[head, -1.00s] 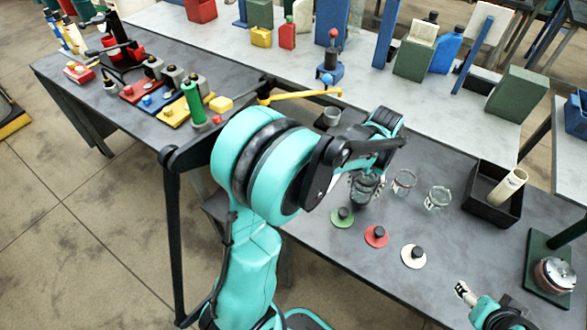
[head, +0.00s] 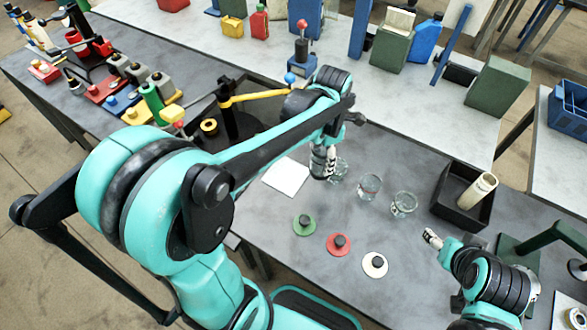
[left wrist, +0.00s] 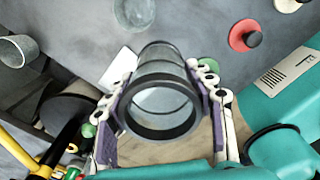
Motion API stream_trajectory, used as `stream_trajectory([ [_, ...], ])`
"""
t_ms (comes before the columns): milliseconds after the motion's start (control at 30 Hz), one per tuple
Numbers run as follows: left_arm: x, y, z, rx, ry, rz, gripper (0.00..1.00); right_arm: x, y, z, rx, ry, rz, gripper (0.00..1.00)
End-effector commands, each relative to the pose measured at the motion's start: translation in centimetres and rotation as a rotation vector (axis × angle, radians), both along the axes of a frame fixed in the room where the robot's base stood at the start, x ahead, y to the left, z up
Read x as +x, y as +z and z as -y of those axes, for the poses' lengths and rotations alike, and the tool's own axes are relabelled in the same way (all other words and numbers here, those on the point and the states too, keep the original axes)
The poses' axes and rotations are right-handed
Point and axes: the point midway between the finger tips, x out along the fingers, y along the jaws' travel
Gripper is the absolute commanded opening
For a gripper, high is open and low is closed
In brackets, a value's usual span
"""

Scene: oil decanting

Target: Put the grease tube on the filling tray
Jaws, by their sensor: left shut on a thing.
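My left gripper (head: 322,165) is shut on a grey hollow see-through cylinder with a dark rim. The left wrist view shows this cylinder (left wrist: 160,95) between the purple finger pads, open end toward the camera. In the head view the gripper is above the table beside the leftmost glass jar (head: 339,172). A cream tube (head: 477,190), possibly the grease tube, leans in a black open box (head: 450,212) at the right. I cannot tell which thing is the filling tray. My right gripper (head: 432,238) is at lower right; its finger opening is unclear.
Two more glass jars (head: 369,186) (head: 403,204) stand nearby. Green (head: 304,225), red (head: 338,244) and white (head: 374,265) discs with dark knobs lie in front. A white sheet (head: 286,177) lies left. A yellow lever (head: 257,97) is behind it. A green stand (head: 520,246) is at right.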

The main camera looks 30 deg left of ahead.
Motion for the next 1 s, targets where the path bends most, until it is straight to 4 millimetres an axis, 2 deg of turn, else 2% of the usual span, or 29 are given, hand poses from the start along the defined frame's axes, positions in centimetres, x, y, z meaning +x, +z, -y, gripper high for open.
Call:
stream_trajectory([
  [167, 0.0, -1.2, -2.0, 0.0, 0.049, 0.0, 0.13, 0.0, -0.7, 0.0, 0.0, 0.0, 0.0, 0.64],
  [400, 0.2, -4.8, -7.7, 0.0, 0.049, 0.0, 0.13, 0.0, -2.6, 0.0, 0.0, 0.0, 0.0, 0.64],
  [600, 0.3, -6.6, -11.0, 0.0, 0.043, 0.0, 0.13, 0.0, -3.5, 0.0, 0.0, 0.0, 0.0, 0.64],
  [767, 0.3, -7.2, -11.7, 0.0, 0.04, 0.0, 0.13, 0.0, -3.7, 0.0, 0.0, 0.0, 0.0, 0.64],
  [1000, 0.4, -10.6, -11.6, 0.0, 0.039, 0.0, 0.13, 0.0, -5.3, 0.0, 0.0, 0.0, 0.0, 0.64],
])
